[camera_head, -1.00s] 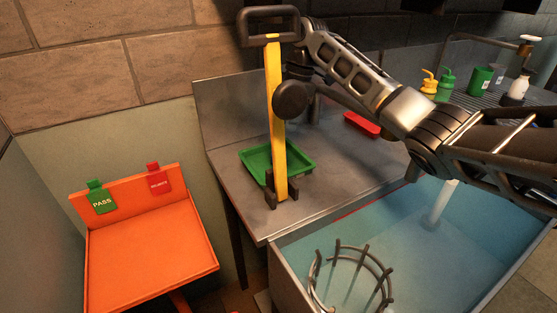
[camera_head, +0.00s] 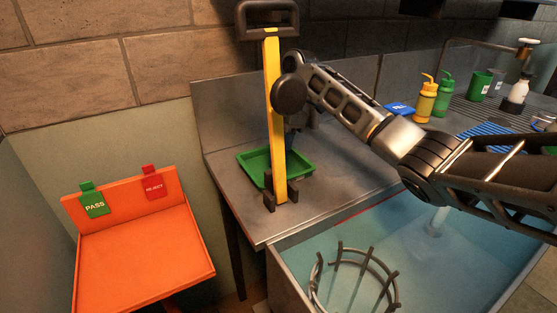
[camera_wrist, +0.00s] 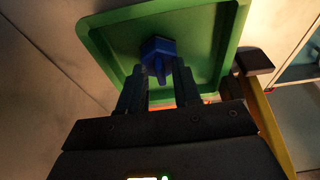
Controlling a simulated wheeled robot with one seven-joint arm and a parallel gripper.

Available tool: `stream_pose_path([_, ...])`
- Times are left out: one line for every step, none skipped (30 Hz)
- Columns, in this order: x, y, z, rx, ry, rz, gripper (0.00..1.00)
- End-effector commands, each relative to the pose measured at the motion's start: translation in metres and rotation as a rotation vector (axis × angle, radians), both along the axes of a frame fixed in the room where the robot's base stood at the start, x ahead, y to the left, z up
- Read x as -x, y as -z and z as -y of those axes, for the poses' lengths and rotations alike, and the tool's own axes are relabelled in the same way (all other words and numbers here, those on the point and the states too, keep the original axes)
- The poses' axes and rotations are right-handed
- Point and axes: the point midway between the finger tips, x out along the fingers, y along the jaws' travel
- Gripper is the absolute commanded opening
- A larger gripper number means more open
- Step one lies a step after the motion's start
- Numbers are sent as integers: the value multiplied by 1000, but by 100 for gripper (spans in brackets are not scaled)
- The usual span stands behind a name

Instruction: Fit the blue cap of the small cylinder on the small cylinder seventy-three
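A blue piece that looks like the cap (camera_wrist: 158,50) shows in the wrist view against the green tray (camera_wrist: 228,42). My gripper (camera_wrist: 159,78) points at it with two dark fingers apart, one on each side of its lower part. I cannot tell whether they touch it. In the head view my gripper (camera_head: 292,138) is partly hidden behind the yellow post, over the green tray (camera_head: 296,179). The cap is not visible there. I cannot make out a small cylinder marked seventy-three.
A yellow post (camera_head: 276,120) with a dark handle stands at the tray's front. An orange stand (camera_head: 145,255) with PASS and REJECT tags is at left. A water-filled sink (camera_head: 420,260) holds a wire basket (camera_head: 355,280). Bottles (camera_head: 425,100) and a blue item (camera_head: 399,108) are at back right.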

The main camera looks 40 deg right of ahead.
Motion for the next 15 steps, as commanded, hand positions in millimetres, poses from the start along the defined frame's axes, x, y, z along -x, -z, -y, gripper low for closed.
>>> stream_pose_path([1, 3, -1, -1, 0, -5, 22])
stream_pose_path([1, 3, -1, -1, 0, -5, 19])
stream_pose_path([1, 4, -1, -1, 0, -5, 15])
stream_pose_path([1, 4, -1, -1, 0, -5, 12])
stream_pose_path([1, 4, -1, -2, -1, -6, 9])
stream_pose_path([1, 4, -1, -2, -1, -6, 5])
stream_pose_path([1, 4, -1, -2, -1, -6, 2])
stream_pose_path([1, 4, -1, -2, -1, -6, 0])
stream_pose_path([1, 5, -1, -2, -1, -7, 0])
stream_pose_path([1, 5, -1, -2, -1, -7, 0])
stream_pose_path([1, 5, -1, -2, -1, -8, 0])
stream_pose_path([1, 5, -1, -2, -1, -8, 0])
stream_pose_path([1, 5, -1, -3, 0, -9, 0])
stream_pose_path([2, 5, -1, -3, 0, -9, 0])
stream_pose_path([2, 5, -1, -3, 0, -9, 0])
